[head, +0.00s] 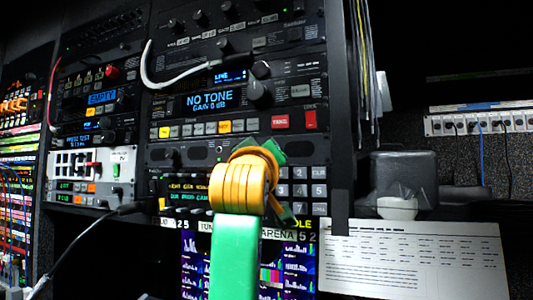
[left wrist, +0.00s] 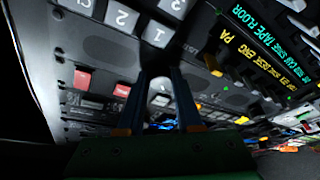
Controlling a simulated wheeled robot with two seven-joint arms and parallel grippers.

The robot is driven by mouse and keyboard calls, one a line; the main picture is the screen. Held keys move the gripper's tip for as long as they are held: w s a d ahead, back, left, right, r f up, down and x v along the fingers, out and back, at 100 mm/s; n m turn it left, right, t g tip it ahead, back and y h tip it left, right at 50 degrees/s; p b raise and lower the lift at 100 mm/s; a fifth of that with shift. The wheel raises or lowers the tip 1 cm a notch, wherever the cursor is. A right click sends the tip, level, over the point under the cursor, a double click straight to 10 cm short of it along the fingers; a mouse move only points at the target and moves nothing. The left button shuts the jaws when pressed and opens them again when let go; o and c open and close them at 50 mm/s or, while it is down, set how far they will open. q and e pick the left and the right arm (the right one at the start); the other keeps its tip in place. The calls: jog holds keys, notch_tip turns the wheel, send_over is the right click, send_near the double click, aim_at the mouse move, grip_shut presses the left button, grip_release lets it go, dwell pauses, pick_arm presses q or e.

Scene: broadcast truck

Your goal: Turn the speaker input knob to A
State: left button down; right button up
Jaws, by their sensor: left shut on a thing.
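My left gripper (head: 268,152), with its orange wrist and green link, reaches up to the rack panel just below the red-buttoned unit. In the left wrist view, its two dark fingers (left wrist: 160,88) point at the panel face, on either side of a small pale grey knob (left wrist: 160,91). The gripper is shut on this knob. The knob's pointer and any A marking cannot be read. In the head view the gripper and wrist hide the knob. My right gripper is in neither view.
An intercom panel with lit labels (left wrist: 265,45) and grey number keys (left wrist: 122,16) lie close to the fingers. Above is a NO TONE display unit (head: 211,101) with a large knob (head: 260,92). A white cable (head: 180,84) loops left. A paper sheet (head: 410,255) hangs right.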

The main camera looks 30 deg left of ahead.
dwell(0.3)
pick_arm(q)
jog(key=c, duration=0.8)
grip_release()
jog(key=shift+c, duration=0.2)
jog(key=shift+s, duration=0.1)
jog(key=b+v, duration=0.5)
jog(key=v, duration=0.2)
